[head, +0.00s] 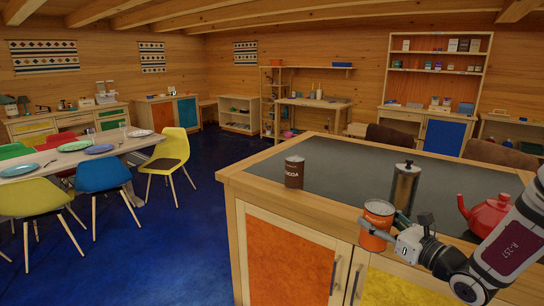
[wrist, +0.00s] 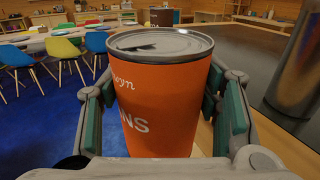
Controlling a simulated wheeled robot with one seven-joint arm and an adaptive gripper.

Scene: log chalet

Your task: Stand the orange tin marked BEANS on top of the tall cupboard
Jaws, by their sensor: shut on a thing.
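The orange tin (head: 376,222) is upright at the front edge of the island counter in the head view. In the wrist view the tin (wrist: 165,85) fills the middle, with a grey metal lid and white letters "NS" showing; the rest of the word is hidden. My gripper (wrist: 160,110) is shut on the tin, a green-padded finger at each side. I cannot tell whether the tin's base touches the counter. A tall wooden dresser (head: 437,62) with shelves stands at the back right wall; I cannot tell if it is the tall cupboard.
On the dark-topped counter (head: 340,165) stand a brown cocoa tin (head: 294,172), a metal canister (head: 404,187) and a red teapot (head: 484,214). A dining table (head: 75,155) with coloured chairs is at left. Blue floor (head: 200,220) between is clear.

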